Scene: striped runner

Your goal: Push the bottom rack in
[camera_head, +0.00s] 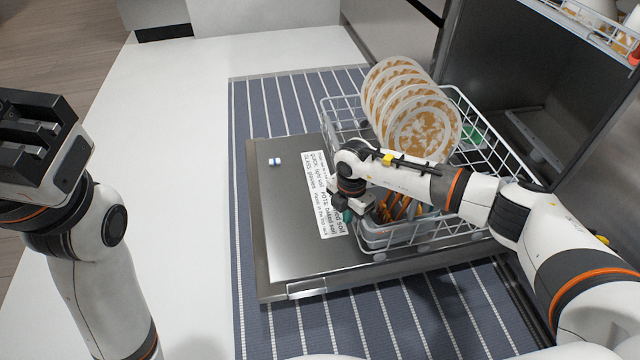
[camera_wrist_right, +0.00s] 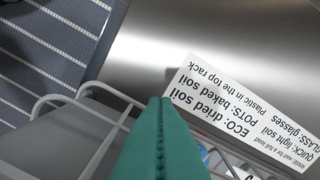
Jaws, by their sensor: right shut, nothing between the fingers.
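The bottom rack (camera_head: 494,124) is a white wire basket, pulled out over the lowered steel door (camera_head: 285,245). It holds several soiled plates (camera_head: 425,132) and a grey cutlery basket with orange utensils (camera_head: 395,206). My right gripper (camera_head: 348,215) points down at the rack's front edge beside the cutlery basket. In the right wrist view its green fingers (camera_wrist_right: 162,105) are shut and empty, close to the rack's white wire (camera_wrist_right: 75,90); I cannot tell whether they touch. My left gripper (camera_head: 30,145) is raised at the far left, away from the rack; its jaw opening is unclear.
The dishwasher cavity (camera_head: 520,75) is open behind the rack. An upper rack (camera_head: 585,35) with dishes shows at the top right. A printed label (camera_head: 325,195) lies on the door. A striped runner (camera_head: 250,110) lies under the door; white floor at left is clear.

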